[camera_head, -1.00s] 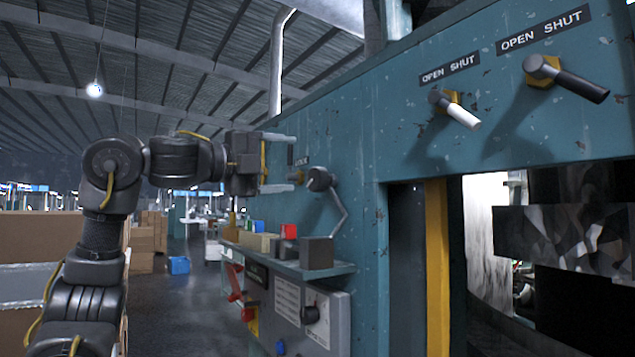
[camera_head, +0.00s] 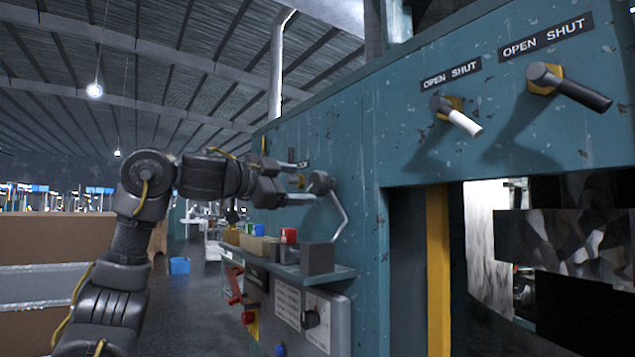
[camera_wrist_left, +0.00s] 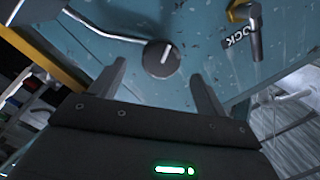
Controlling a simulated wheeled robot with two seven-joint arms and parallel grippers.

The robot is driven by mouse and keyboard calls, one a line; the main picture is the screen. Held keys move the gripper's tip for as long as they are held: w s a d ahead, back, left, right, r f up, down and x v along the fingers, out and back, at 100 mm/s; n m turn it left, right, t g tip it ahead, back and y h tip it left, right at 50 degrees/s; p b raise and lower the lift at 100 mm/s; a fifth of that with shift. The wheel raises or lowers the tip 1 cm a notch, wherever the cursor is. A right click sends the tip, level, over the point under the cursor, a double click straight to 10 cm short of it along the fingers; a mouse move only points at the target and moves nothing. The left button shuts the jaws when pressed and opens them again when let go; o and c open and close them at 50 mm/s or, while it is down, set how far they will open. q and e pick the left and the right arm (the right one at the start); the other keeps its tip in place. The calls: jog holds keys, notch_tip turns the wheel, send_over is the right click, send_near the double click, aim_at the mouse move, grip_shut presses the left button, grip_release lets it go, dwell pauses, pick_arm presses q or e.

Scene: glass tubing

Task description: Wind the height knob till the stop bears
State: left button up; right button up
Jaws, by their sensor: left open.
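A round dark knob (camera_head: 320,182) with a bent metal rod beside it sits on the teal machine wall. No height label is readable on it. In the left wrist view the knob (camera_wrist_left: 161,58) shows a pale mark on its face, ahead of and between the two finger ends. My left gripper (camera_head: 299,182) is open and empty, its fingers reaching toward the knob from the left. In the left wrist view the gripper (camera_wrist_left: 158,72) appears short of the knob; contact cannot be told. A lock lever (camera_wrist_left: 246,22) stands to the right there. My right gripper is not in view.
A shelf (camera_head: 290,269) with small coloured blocks and a grey block (camera_head: 318,258) juts out below the knob. A control box (camera_head: 320,335) hangs beneath it. A white-tipped lever (camera_head: 458,117) and a black lever (camera_head: 570,87) project from the wall at right.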

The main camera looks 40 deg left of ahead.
aim_at(314, 183)
pick_arm(q)
jog(key=w, duration=0.2)
jog(key=w+p, duration=0.1)
jog(key=w+d+p, duration=0.1)
jog(key=w, duration=0.1)
jog(key=shift+w+r, duration=0.15)
jog(key=shift+w, duration=0.7)
jog(key=c, duration=1)
jog(key=shift+o, duration=0.2)
jog(key=shift+m, duration=0.3)
jog(key=m, duration=0.3)
jog(key=shift+t+p, duration=0.3)
jog(key=shift+m+h+p, duration=0.3)
jog(key=shift+m+h, duration=0.1)
jog(key=shift+m, duration=1.8)
